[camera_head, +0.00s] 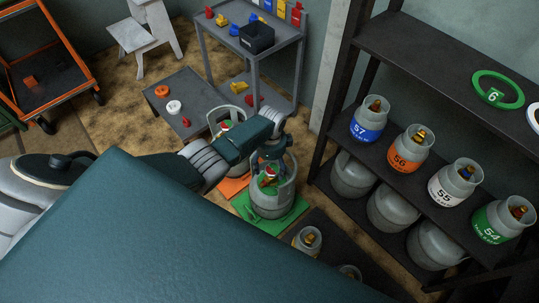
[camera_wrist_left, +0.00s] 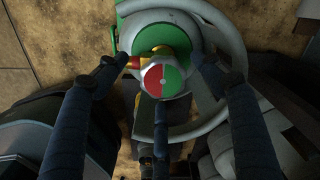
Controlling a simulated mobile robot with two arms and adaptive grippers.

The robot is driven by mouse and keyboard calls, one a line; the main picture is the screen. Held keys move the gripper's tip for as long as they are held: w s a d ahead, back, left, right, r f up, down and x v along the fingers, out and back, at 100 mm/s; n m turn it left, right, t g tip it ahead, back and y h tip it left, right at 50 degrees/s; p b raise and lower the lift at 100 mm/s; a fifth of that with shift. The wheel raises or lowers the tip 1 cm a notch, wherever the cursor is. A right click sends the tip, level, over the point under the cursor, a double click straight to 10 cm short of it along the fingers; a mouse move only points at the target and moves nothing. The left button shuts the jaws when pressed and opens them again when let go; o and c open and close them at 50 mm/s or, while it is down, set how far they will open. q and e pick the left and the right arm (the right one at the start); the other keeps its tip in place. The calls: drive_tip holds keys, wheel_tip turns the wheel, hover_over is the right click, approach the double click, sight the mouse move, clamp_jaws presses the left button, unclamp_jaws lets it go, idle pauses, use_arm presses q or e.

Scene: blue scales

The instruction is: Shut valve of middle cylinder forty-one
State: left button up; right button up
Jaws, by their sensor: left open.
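A grey gas cylinder (camera_head: 270,203) with a raised collar stands on a green mat (camera_head: 243,207), between a cylinder on an orange mat and one nearer me. I cannot read a forty-one on it. Its valve (camera_head: 269,172) is partly hidden under my left gripper (camera_head: 271,166). In the left wrist view the valve's round top (camera_wrist_left: 172,82) is half red, half green, with a brass part beside it. My left gripper (camera_wrist_left: 159,76) is open there, its three fingers spread around the valve. I cannot tell whether any finger touches it. My right gripper is not in view.
The cylinder on the orange mat (camera_head: 232,186) stands just behind. Another cylinder (camera_head: 307,240) stands in front. A dark shelf (camera_head: 400,55) with numbered cylinders is close on the right. A grey trolley (camera_head: 215,28) and a low platform (camera_head: 190,88) stand at the back.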

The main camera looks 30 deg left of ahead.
sight(270, 169)
use_arm(q)
wheel_tip(270, 169, up, 12)
drive_tip(key=shift+s+a+f, duration=0.15)
drive_tip(key=shift+f, duration=0.05)
idle(0.6)
